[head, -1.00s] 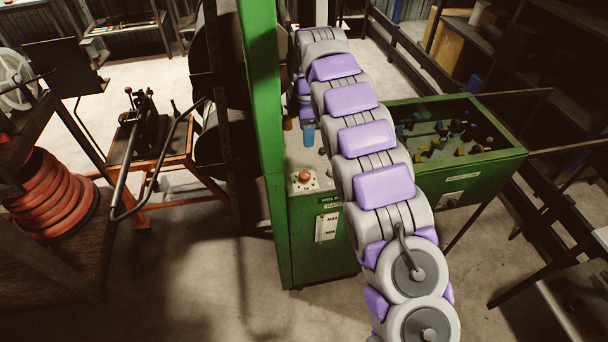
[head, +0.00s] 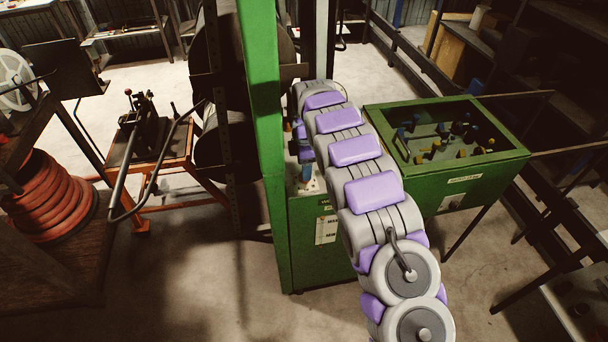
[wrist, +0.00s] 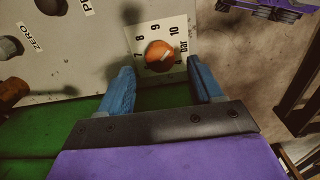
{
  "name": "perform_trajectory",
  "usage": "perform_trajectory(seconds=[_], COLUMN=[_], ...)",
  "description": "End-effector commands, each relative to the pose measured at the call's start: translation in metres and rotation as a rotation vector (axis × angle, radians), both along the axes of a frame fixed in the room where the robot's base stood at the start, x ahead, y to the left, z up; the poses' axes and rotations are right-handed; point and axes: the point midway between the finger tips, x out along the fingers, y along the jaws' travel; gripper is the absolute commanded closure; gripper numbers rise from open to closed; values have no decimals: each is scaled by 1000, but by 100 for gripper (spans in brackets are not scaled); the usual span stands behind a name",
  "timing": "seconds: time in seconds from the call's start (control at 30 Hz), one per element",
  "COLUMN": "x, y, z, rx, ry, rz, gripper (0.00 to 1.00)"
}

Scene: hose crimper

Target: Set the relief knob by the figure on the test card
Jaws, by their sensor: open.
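The orange relief knob (wrist: 160,55) sits on a pale scale plate (wrist: 182,24) marked 7, 8, 9, 10 and bar in the wrist view. A light mark shows on the knob; I cannot tell exactly which figure it points to. My gripper (wrist: 159,68) is open, its blue fingers on either side of the knob's near edge, with no clear contact. In the head view one blue finger (head: 306,172) shows over the panel and my arm hides the knob.
Dark knobs (wrist: 10,47) and a ZERO label (wrist: 30,37) lie left on the grey panel. A green bin (head: 480,172) of small parts stands right of the cabinet. A green post (head: 262,110) rises close to my arm's left.

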Motion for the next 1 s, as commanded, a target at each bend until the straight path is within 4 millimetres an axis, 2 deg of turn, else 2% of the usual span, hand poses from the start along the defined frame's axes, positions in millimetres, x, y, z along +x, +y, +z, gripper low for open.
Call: perform_trajectory(seconds=[0.1,0.23,0.63,1.0], x=[0,0,1,1], y=[0,0,0,0], z=[-19,-31,-36,-37], rx=[0,0,1,1], ry=[-1,-1,-4,-4], rz=[0,0,0,0], gripper=[35,35,35,69])
